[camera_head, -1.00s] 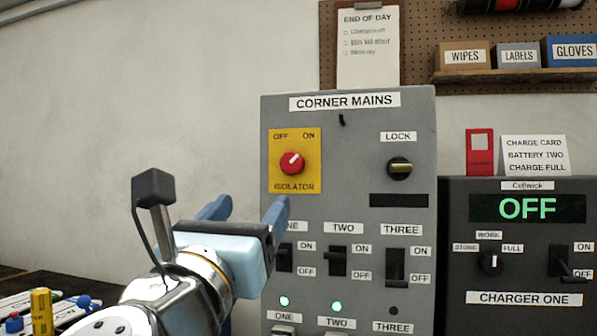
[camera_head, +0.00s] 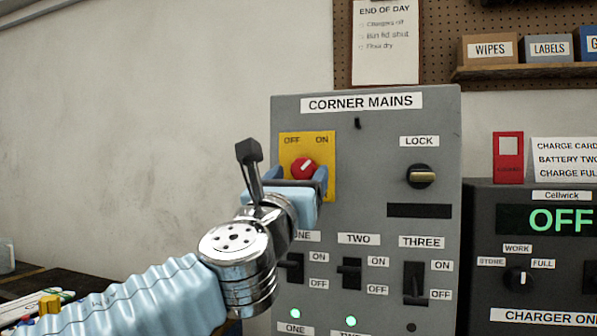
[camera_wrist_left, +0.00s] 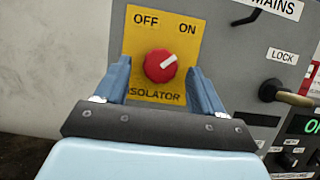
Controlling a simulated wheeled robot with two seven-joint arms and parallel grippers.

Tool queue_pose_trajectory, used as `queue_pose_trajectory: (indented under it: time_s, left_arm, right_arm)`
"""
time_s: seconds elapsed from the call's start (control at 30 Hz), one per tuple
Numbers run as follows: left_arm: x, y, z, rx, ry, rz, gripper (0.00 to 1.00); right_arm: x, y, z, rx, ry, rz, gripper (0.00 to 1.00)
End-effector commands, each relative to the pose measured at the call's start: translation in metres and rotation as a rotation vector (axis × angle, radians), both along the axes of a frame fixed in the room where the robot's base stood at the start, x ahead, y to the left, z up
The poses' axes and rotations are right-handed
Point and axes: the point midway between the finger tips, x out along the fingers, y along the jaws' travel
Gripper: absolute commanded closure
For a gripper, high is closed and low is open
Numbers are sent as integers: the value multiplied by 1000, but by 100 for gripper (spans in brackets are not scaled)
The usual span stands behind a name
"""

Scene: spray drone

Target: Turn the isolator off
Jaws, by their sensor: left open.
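The isolator is a red round knob (camera_head: 304,168) with a white pointer line, on a yellow plate (camera_head: 327,146) marked OFF at left and ON at right. The pointer leans up and right, toward ON. My left gripper (camera_head: 302,176) is in front of the plate, its blue fingers open on either side of the knob. In the left wrist view the knob (camera_wrist_left: 160,66) shows between the two open fingers (camera_wrist_left: 158,82), with a gap on each side. The gripper hides most of the ISOLATOR label in the head view. My right gripper is not in view.
The grey CORNER MAINS panel (camera_head: 380,128) also carries a LOCK knob (camera_head: 421,176) at right and switches (camera_head: 351,273) marked ONE, TWO and THREE below. A dark charger box (camera_head: 490,235) reading OFF stands to the right. The wall at left is bare.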

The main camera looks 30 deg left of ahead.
Motion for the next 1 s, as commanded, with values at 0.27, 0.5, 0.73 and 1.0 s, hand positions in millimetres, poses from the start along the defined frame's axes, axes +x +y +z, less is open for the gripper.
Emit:
queue_pose_trajectory:
  time_s: [0.27, 0.5, 0.73, 1.0]
  left_arm:
    - [5, 1, 1, 0, 1, 0, 31]
    - [4, 1, 1, 0, 1, 0, 57]
    - [4, 1, 1, 0, 1, 0, 87]
    - [5, 0, 0, -38, -8, -1, 87]
  right_arm:
    - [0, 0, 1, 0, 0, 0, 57]
    - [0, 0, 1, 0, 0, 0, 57]
    - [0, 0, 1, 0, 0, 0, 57]
    - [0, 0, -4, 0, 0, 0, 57]
